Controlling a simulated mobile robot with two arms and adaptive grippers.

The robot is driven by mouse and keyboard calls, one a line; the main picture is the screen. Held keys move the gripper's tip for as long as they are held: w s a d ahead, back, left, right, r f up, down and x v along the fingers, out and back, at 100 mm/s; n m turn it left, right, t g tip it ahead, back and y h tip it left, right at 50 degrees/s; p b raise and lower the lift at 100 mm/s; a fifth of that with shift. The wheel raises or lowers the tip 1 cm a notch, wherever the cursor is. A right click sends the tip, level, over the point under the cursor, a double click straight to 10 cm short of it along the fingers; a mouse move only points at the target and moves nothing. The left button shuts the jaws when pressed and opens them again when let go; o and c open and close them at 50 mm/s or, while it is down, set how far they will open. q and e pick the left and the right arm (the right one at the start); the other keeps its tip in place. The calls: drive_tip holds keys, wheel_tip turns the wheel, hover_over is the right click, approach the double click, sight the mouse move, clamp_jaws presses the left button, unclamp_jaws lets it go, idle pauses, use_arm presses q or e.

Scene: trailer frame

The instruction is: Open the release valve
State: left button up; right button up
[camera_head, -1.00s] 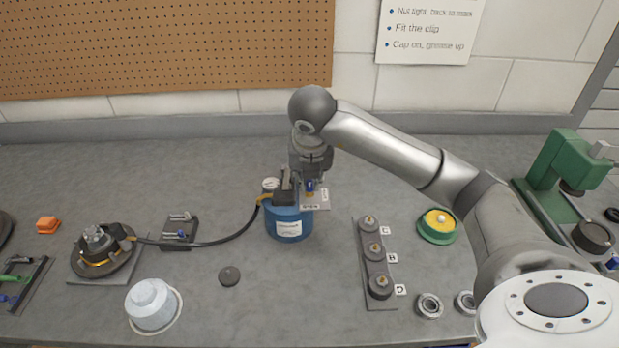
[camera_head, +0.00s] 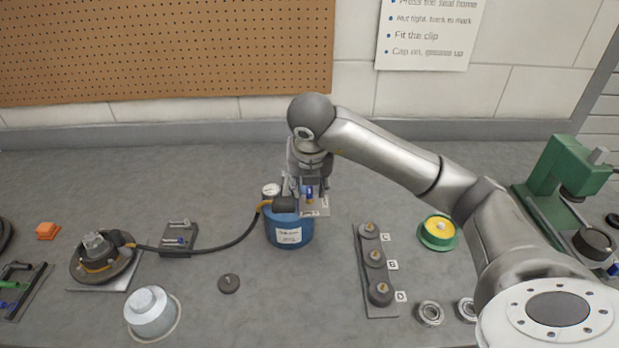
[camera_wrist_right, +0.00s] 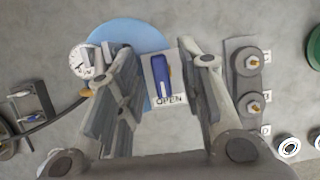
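A blue tank (camera_head: 288,228) stands on the bench with a round gauge (camera_head: 271,190) and a hose on top. It also shows in the right wrist view (camera_wrist_right: 122,30). The release valve is a blue lever (camera_wrist_right: 162,76) on a pale plate (camera_wrist_right: 178,88) at the tank's side. The lever lies lengthwise toward the word OPEN at the plate's lower edge. My right gripper (camera_wrist_right: 158,62) is over the plate, open, with one finger on each side of the lever and gaps to both. In the head view the gripper (camera_head: 308,186) partly hides the valve. My left gripper is out of view.
A black hose (camera_head: 215,241) runs left from the tank to a hub on a plate (camera_head: 100,284). A rack of labelled knobs (camera_head: 376,262) and a green-yellow spool (camera_head: 438,232) stand right. A green press (camera_head: 556,185) is far right. The bench behind the tank is clear.

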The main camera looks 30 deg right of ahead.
sight(309, 194)
drive_tip(key=v, duration=0.5)
drive_tip(key=shift+r, duration=0.2)
drive_tip(key=v, duration=0.6)
drive_tip(key=shift+s+r, duration=0.15)
drive_tip(key=shift+r, duration=0.1)
drive_tip(key=shift+a, duration=0.1)
